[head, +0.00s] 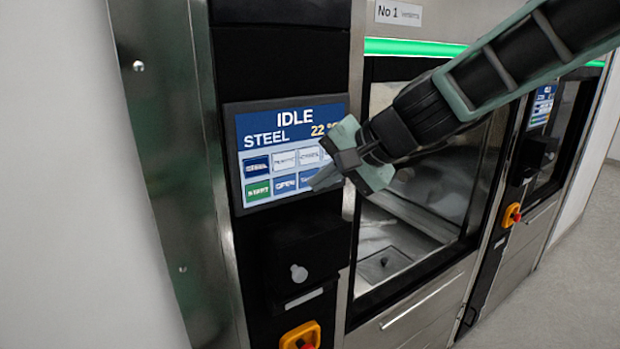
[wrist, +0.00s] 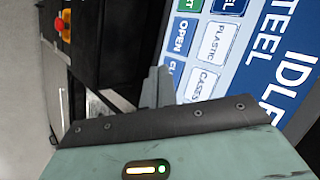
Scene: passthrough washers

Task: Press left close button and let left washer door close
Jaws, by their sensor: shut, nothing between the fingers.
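The left washer's touch screen (head: 290,150) reads IDLE and STEEL, with two rows of buttons below. The green START button (head: 258,192) and blue OPEN button (head: 285,184) are clear of my gripper. The close button (head: 307,178) is mostly hidden behind my fingertips; part of its label shows in the wrist view (wrist: 173,66). My gripper (head: 325,180) is shut and empty, its tip at the close button. I cannot tell whether it touches the screen. The left washer's chamber (head: 400,225) is visible inside the frame, right of the screen.
An orange and red emergency button (head: 300,336) sits low under the screen, below a dark box with a round knob (head: 298,273). A second washer's screen (head: 542,105) stands further right. A steel panel (head: 165,130) borders the left side. Open floor (head: 580,250) lies at right.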

